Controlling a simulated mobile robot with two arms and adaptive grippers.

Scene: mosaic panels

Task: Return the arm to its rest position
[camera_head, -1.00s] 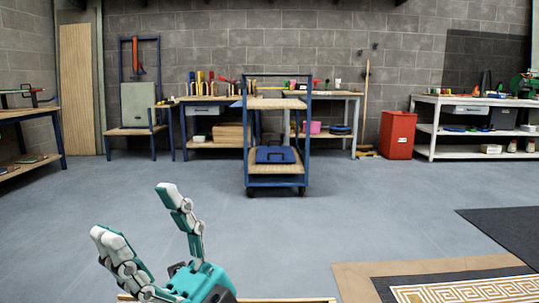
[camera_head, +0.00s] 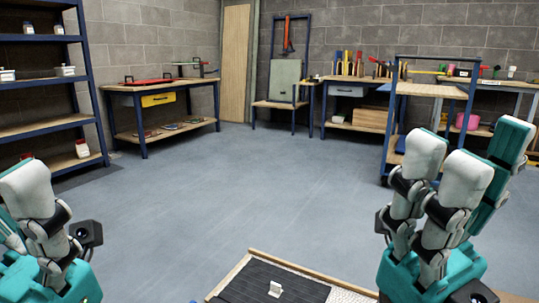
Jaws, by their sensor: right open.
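My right gripper (camera_head: 448,165) is raised at the lower right, its pale-padded fingers pointing up. It is open, with nothing seen between the fingers. My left gripper (camera_head: 28,195) is at the lower left edge. Part of it is cut off by the frame, so its opening cannot be judged. Between the two, at the bottom edge, lies a wood-framed panel (camera_head: 236,272) with a dark ribbed surface and a pale patterned part. A small white piece (camera_head: 275,289) sits on it. Both grippers appear apart from that piece.
Blue shelving (camera_head: 92,95) stands at the left. A workbench (camera_head: 150,90) with a yellow drawer is behind it, and a chair-like blue frame (camera_head: 284,104) stands at the back. A blue cart (camera_head: 395,105) is partly behind my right gripper. The grey floor (camera_head: 210,190) between is clear.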

